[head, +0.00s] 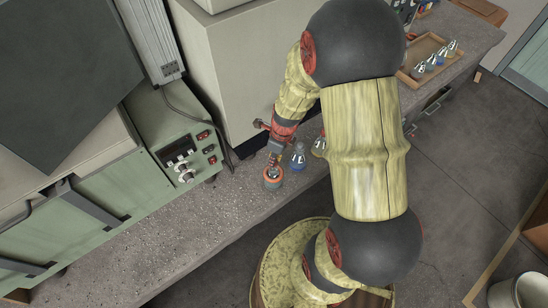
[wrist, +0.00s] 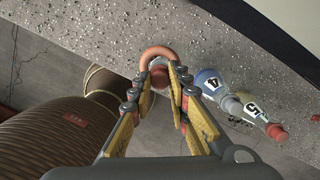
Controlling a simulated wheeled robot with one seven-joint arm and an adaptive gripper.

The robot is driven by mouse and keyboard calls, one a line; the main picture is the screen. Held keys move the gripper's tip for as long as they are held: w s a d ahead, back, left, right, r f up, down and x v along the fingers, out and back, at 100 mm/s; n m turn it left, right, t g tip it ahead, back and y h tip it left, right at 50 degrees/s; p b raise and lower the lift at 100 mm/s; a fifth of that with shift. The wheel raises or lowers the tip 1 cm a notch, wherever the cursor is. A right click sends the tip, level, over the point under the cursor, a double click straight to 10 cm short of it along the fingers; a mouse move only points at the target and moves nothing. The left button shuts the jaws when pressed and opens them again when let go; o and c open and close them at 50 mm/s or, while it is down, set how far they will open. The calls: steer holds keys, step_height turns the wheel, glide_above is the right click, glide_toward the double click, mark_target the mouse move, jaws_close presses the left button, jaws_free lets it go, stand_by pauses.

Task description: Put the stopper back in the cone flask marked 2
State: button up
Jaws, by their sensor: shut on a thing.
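My gripper (wrist: 161,78) is shut on a small reddish-brown piece, which looks like the stopper (wrist: 161,76), over the bench. An orange ring (wrist: 157,52) curves around just beyond the fingertips, at a round thing directly below. In the head view my gripper (head: 274,158) points down at this orange-rimmed round thing (head: 272,180). The fingers hide most of it, and no mark 2 is readable. Whether the stopper touches it I cannot tell. To its right in the wrist view are a blue flask marked 4 (wrist: 210,82) and a flask marked 5 (wrist: 254,110) with a red top.
The grey bench (head: 215,210) is clear to the left of the gripper. A green instrument box (head: 180,155) with knobs and a pale cabinet (head: 225,65) stand behind. A wooden tray (head: 408,72) with several flasks is at the far right. The bench's front edge is close.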

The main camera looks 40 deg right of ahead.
steer(key=shift+f+b, duration=0.35)
steer(key=shift+f, duration=0.85)
stand_by(0.3)
steer(key=o, duration=0.9)
steer(key=shift+c, duration=0.2)
steer(key=shift+o, duration=0.7)
steer(key=o, duration=0.4)
step_height(320, 180, up, 9)
steer(key=p, duration=0.9)
